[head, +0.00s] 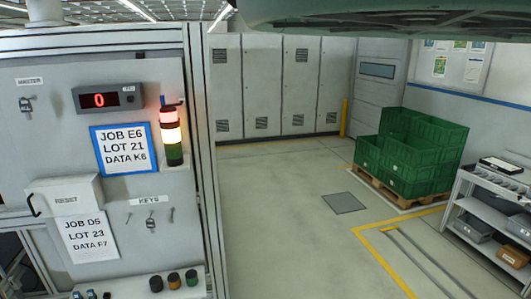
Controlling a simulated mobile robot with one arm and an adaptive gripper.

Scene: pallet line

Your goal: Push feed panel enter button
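No feed panel or enter button can be made out in the head view. My gripper is not in view. On the left stands a grey panel (105,252) in a metal frame. It carries a display (107,97) with a red digit 0.
Job cards (124,150) hang on the panel. Green crates (425,150) sit on a pallet (395,195) at back right. A shelf rack (478,220) is at right. The middle floor is free.

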